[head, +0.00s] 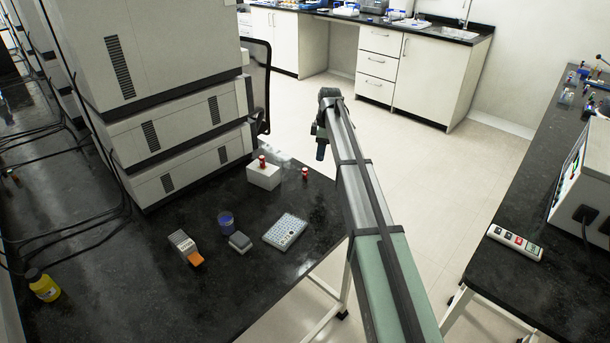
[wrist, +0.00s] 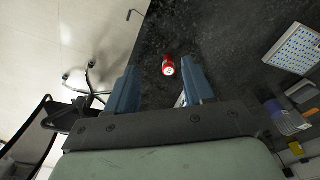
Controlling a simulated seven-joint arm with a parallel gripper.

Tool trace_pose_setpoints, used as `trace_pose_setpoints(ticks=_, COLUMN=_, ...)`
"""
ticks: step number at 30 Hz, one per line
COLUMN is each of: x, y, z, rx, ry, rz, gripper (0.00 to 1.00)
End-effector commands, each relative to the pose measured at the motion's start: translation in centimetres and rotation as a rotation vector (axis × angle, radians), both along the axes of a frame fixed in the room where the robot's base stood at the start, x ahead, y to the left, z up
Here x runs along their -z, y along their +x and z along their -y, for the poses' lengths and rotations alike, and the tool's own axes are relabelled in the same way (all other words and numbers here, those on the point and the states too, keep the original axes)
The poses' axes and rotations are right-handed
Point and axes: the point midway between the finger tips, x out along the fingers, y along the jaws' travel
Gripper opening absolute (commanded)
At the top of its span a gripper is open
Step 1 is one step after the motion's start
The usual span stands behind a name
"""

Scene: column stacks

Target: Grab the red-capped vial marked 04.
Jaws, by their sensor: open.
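Two red caps show in the head view. One red-capped vial (head: 305,174) stands on the black bench near its right edge. The other red-capped vial (head: 262,161) is at the white box. In the wrist view a single red cap (wrist: 168,66) with a white top lies ahead of the fingertips, between their lines. Any number is too small to read, so I cannot tell which vial is 04. My gripper (wrist: 160,84) is open and empty, its blue fingers apart. In the head view my gripper (head: 321,148) hangs beyond the bench's right edge, above bench height.
The white box (head: 264,177) and clear glassware stand near the bench vial. A white well rack (head: 285,232), a blue-purple container (head: 226,223) and an orange-ended box (head: 186,248) lie nearer. Stacked grey instruments (head: 180,115) rise at left. Open floor lies right of the bench.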

Motion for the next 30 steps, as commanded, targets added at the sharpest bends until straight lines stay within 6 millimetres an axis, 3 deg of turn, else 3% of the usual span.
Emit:
trace_pose_setpoints(ticks=1, x=-1.1, y=0.3, z=-1.8, rx=-0.048, ry=-0.025, rz=-0.003, gripper=0.52)
trace_pose_setpoints(ticks=3, x=-2.3, y=0.2, z=-3.5, rx=-0.104, ry=-0.055, rz=-0.01, gripper=0.52)
trace_pose_setpoints(ticks=6, x=-3.4, y=0.1, z=-5.1, rx=-0.158, ry=-0.085, rz=-0.018, gripper=0.52)
trace_pose_setpoints(ticks=11, x=-3.9, y=-0.1, z=-6.1, rx=-0.191, ry=-0.106, rz=-0.023, gripper=0.52)
trace_pose_setpoints(ticks=17, x=-2.2, y=-0.2, z=-6.1, rx=-0.192, ry=-0.106, rz=-0.026, gripper=0.52)
trace_pose_setpoints(ticks=27, x=3.4, y=-0.1, z=-6.0, rx=-0.191, ry=-0.106, rz=-0.025, gripper=0.52)
trace_pose_setpoints(ticks=30, x=4.3, y=-0.1, z=-6.1, rx=-0.19, ry=-0.105, rz=-0.024, gripper=0.52)
